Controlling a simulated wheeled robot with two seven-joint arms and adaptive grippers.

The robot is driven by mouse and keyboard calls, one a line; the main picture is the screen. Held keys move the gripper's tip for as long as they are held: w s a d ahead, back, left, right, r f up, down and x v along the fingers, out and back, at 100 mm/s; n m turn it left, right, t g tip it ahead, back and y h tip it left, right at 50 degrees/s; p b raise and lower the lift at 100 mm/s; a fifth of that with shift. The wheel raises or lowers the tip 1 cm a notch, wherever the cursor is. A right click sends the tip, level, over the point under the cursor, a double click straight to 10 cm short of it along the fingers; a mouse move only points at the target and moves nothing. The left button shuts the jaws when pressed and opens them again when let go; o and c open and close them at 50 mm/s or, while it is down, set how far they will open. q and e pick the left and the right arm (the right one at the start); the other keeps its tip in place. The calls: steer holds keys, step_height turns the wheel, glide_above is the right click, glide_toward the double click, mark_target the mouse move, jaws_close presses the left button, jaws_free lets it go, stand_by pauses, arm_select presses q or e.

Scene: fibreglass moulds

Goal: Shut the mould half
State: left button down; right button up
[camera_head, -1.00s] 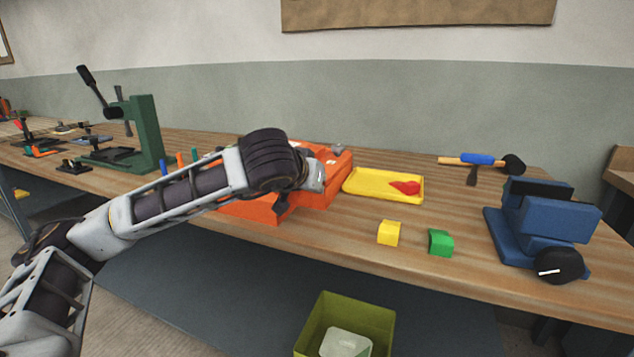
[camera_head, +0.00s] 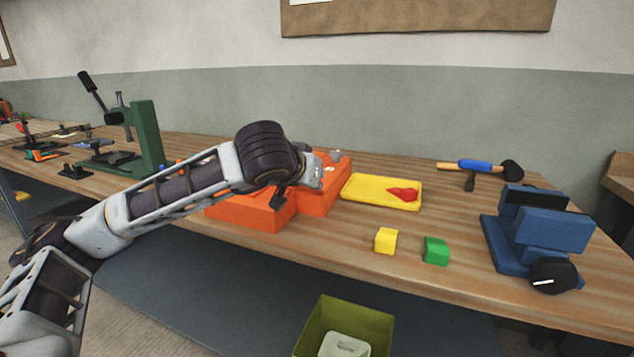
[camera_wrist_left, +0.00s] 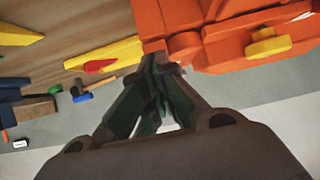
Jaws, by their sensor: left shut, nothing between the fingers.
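The orange mould lies on the wooden bench, with one orange block (camera_head: 247,213) at the left and a second one (camera_head: 318,201) at the right. My left arm covers part of both, so how far the mould is open cannot be told. My left gripper is over the mould, mostly hidden behind its own wrist in the head view. In the left wrist view my left gripper (camera_wrist_left: 160,72) is shut and empty. Its tips are close to the orange mould's hinge-like knuckle (camera_wrist_left: 185,45); contact cannot be told. A yellow knob (camera_wrist_left: 268,42) sits on the mould. My right gripper is not in view.
A yellow tray (camera_head: 360,195) with a red piece (camera_head: 403,194) lies right of the mould. A yellow block (camera_head: 386,240), a green block (camera_head: 436,250), a hammer (camera_head: 480,163) and a blue vise (camera_head: 535,235) stand further right. A green press (camera_head: 147,137) stands left.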

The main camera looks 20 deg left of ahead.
arm_select(q)
steer(key=s, duration=0.2)
steer(key=s+f, duration=0.1)
steer(key=s, duration=0.4)
steer(key=shift+s+d+f, duration=0.15)
steer(key=shift+d+f, duration=0.05)
steer(key=shift+f, duration=0.05)
steer(key=shift+s+f+b, duration=0.1)
steer(key=shift+s+b, duration=0.05)
steer(key=shift+b, duration=0.5)
steer(key=shift+s+f+b, duration=0.1)
steer(key=shift+s+b, duration=0.3)
steer(key=shift+b, duration=0.65)
steer(key=shift+s+d+f+b, duration=0.15)
steer(key=shift+s+b, duration=0.2)
steer(key=shift+b, duration=0.4)
steer(key=shift+s, duration=0.15)
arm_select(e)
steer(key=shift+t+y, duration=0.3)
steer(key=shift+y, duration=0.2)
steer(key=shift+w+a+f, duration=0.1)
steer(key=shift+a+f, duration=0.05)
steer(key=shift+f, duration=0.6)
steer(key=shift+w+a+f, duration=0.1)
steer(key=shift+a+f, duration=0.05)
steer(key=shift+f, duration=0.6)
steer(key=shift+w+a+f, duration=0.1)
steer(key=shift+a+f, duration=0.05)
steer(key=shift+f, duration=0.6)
